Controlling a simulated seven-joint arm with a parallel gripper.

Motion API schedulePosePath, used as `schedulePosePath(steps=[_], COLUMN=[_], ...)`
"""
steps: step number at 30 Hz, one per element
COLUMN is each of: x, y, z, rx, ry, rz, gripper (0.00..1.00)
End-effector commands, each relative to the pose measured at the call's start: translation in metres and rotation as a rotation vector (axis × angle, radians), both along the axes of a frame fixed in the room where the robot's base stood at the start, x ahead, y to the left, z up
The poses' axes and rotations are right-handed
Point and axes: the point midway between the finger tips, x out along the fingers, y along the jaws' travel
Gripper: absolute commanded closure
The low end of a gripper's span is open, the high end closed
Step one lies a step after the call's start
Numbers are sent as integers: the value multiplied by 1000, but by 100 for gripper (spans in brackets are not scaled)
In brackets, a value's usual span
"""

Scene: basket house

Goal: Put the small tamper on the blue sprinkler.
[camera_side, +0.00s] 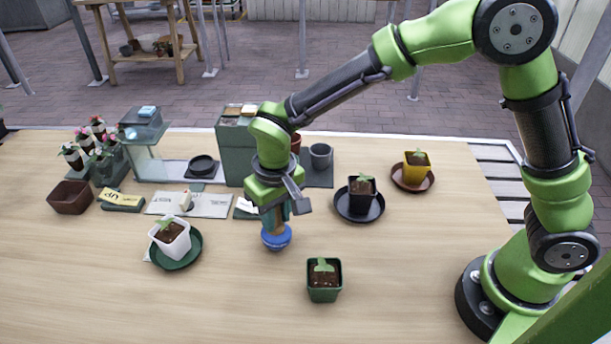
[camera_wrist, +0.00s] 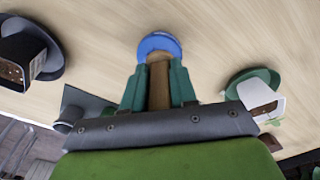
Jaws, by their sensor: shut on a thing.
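My gripper (camera_side: 279,213) is shut on a brown wooden piece, which I take to be the small tamper (camera_wrist: 159,88). In the wrist view, the green fingers (camera_wrist: 157,80) sit on either side of it. A round blue thing (camera_side: 277,238), which I take to be the blue sprinkler, is at the wooden piece's lower end, over the bare table. It also shows in the wrist view (camera_wrist: 158,43). The wood and the blue part look in line and meet; I cannot tell whether they are joined or only touching. My fingers partly hide the wooden piece in the side view.
A potted seedling in a green pot (camera_side: 323,285) stands at the front. A white pot (camera_side: 172,240) on a green saucer is left; a black pot (camera_side: 362,195) on a dark saucer is right. A green-grey cabinet (camera_side: 236,150) stands behind my gripper. The front left table is clear.

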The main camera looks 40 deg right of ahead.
Motion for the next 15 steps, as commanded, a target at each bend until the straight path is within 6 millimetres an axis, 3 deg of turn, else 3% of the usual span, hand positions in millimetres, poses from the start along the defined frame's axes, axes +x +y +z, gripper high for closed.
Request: schedulePosePath(steps=[8,9,13,15], x=[0,0,0,0], y=[0,0,0,0], z=[-3,-3,-3,-3], rx=[0,0,0,0], ry=[0,0,0,0], rz=[0,0,0,0], gripper=[100,68,48,48])
